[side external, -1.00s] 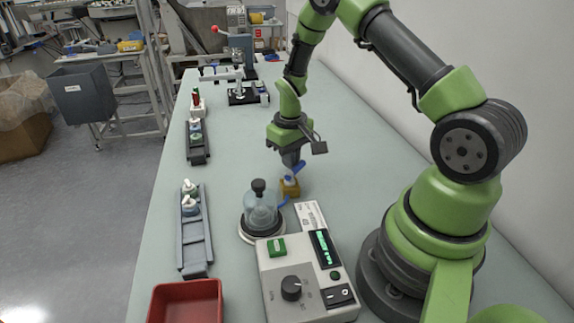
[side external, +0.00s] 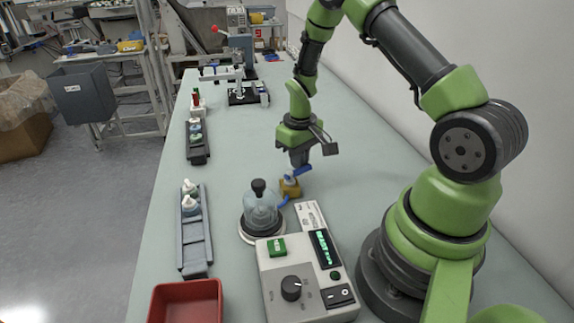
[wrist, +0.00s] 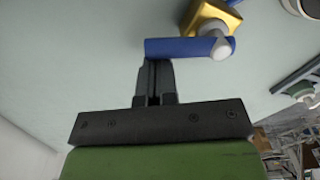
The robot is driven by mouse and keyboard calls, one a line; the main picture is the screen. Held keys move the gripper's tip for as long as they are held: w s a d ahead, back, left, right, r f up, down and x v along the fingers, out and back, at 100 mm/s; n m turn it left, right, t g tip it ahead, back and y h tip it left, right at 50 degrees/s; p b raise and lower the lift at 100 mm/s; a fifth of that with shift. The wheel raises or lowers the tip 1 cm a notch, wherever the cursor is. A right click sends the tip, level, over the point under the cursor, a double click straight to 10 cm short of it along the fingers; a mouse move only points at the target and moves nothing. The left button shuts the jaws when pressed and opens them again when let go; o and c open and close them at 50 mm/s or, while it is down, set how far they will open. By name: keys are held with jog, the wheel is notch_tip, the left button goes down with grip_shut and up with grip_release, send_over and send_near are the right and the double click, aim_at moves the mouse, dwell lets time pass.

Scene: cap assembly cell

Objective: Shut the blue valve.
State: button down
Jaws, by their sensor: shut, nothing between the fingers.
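The blue valve has a brass body (side external: 290,187) on the table beside the glass bell jar, and a blue lever (side external: 303,171) on top. In the side view the lever points right and slightly away from the body. In the wrist view the lever (wrist: 180,47) lies crosswise, with its pivot end by the brass body (wrist: 207,16). My gripper (side external: 300,165) is shut and empty, with its tips at the lever's free end. In the wrist view the fingertips (wrist: 154,64) meet the lever's near edge; I cannot tell for sure whether they touch.
A control box (side external: 305,283) is in front, a red bin (side external: 186,301) at front left, and dark racks (side external: 195,240) along the left edge.

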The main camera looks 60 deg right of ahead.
jog(key=shift+s, duration=0.75)
dwell(0.3)
jog(key=shift+s, duration=0.15)
jog(key=shift+w+r, duration=0.2)
notch_tip(320, 180, up, 8)
jog(key=shift+f, duration=0.2)
dwell(0.6)
